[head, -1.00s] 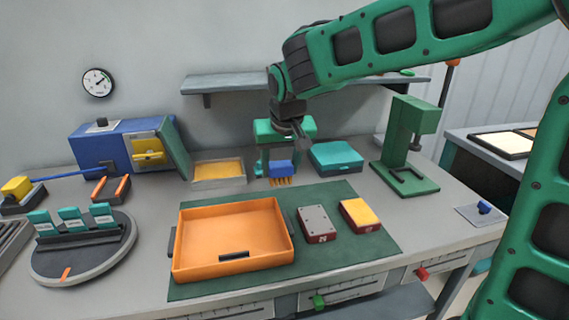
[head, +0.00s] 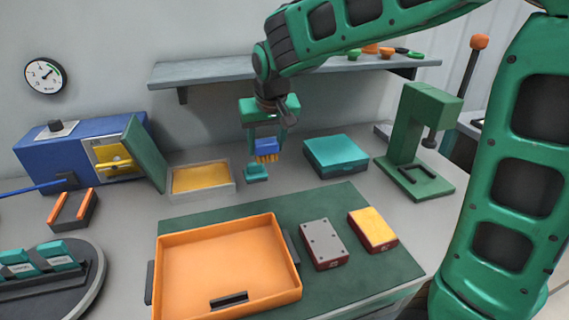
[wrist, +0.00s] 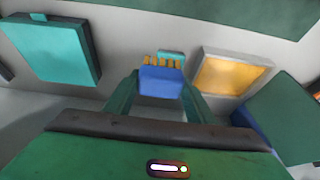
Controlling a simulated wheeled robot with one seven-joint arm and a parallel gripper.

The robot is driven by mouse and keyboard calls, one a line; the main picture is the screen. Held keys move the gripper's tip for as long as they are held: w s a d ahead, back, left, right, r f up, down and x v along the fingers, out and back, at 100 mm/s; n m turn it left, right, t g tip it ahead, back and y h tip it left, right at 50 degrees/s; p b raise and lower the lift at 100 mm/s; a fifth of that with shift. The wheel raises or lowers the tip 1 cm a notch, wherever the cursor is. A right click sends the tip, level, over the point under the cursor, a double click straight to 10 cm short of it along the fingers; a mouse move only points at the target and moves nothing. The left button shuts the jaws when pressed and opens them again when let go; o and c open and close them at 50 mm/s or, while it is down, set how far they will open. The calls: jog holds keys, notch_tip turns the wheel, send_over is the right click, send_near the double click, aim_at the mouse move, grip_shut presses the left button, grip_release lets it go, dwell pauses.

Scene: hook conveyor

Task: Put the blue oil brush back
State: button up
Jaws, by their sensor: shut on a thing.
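The blue oil brush (head: 266,146) has a blue body and yellow bristles that point down. My gripper (head: 263,143) is shut on its blue body and holds it above the table. It also shows between the fingers in the wrist view (wrist: 161,83). A small teal block (head: 256,173) sits on the table just below the brush, apart from it in the head view. In the wrist view the block (wrist: 171,54) shows partly behind the bristles. A shallow grey tray with a yellow inside (head: 206,195) lies just left of the block.
A teal box (head: 336,156) and a green press-like stand (head: 416,140) are on the right. A blue cabinet (head: 62,155) with an open green door (head: 146,152) is on the left. An orange tray (head: 225,302) is in front. A wall shelf (head: 215,72) hangs behind my gripper.

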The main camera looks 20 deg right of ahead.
jog(key=w+d+f, duration=0.1)
jog(key=d, duration=0.1)
jog(key=w+d+f, duration=0.2)
jog(key=d, duration=0.1)
jog(key=w+d+f, duration=0.2)
jog(key=shift+w+d+f, duration=0.15)
jog(key=shift+d+f, duration=0.1)
jog(key=shift+d, duration=0.05)
notch_tip(320, 180, down, 4)
jog(key=shift+f, duration=0.1)
jog(key=o, duration=1.1)
jog(key=v, duration=1.2)
